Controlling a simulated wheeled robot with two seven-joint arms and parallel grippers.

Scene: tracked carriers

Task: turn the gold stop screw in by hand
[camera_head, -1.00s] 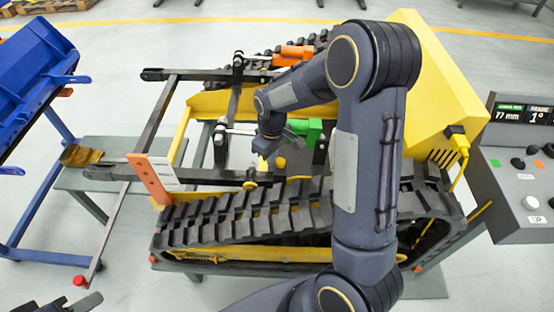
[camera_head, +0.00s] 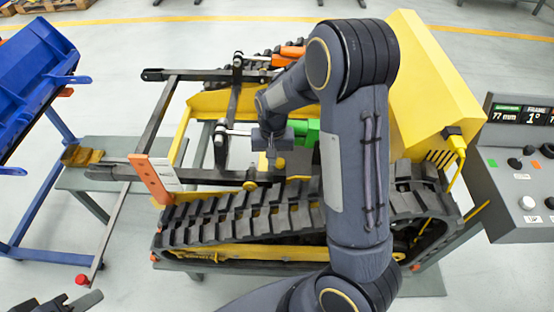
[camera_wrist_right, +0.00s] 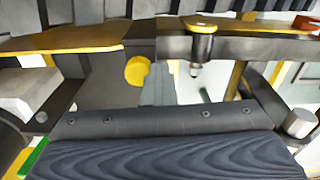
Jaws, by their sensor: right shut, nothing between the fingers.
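The gold stop screw (camera_head: 250,185) sits on the dark cross bar of the lifting frame, beside the near track. In the right wrist view the screw (camera_wrist_right: 201,26) shows a round gold head on the bar, with a thin metal tip below. My right gripper (camera_head: 271,158) points down over the carrier, above and to the right of the screw in the head view. It is shut and empty, apart from the screw. Its fingertips are not clear in the wrist view. Part of my left gripper (camera_head: 75,303) shows at the bottom left edge; its jaws are unclear.
The dark frame arms (camera_head: 160,120) and the near track (camera_head: 240,215) flank the screw. A yellow disc (camera_head: 280,162) and a green block (camera_head: 306,132) lie close to my right gripper. A console (camera_head: 520,165) reading 77 mm and 1° stands right; a blue bin (camera_head: 35,75) stands left.

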